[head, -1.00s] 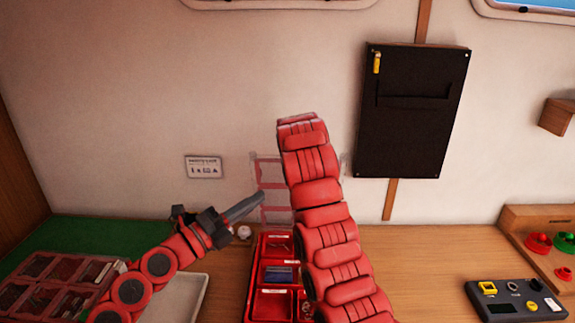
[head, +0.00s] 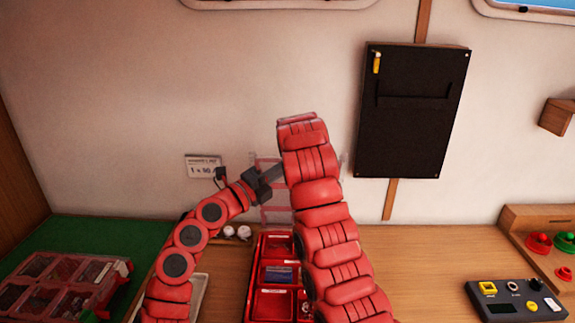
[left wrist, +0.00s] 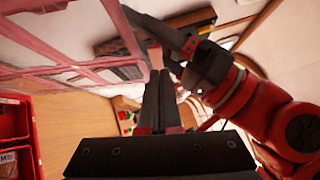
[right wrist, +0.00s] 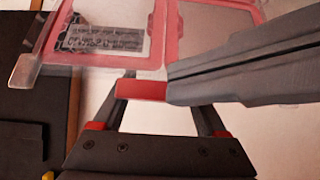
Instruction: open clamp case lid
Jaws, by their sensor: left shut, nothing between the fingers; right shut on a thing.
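The clamp case (head: 252,300) is a red open box with several compartments, partly behind my right arm. Its clear lid with pink-red ribs (head: 268,215) stands raised at the back of the box; it also shows in the left wrist view (left wrist: 70,52). My right gripper (right wrist: 143,100) is shut on the lid's red edge tab; the arm hides it in the head view. My left gripper (head: 280,172) is shut and empty, in front of the upper lid, pointing right. Its fingers show close to the tab in the right wrist view. Whether they touch the lid is unclear.
A second case with a closed lid (head: 55,285) lies on the green mat (head: 100,232) at left. White balls (head: 236,232) sit behind the tray. A black panel (head: 412,110) hangs on the wall. A grey device (head: 515,300) stands right; the table between is clear.

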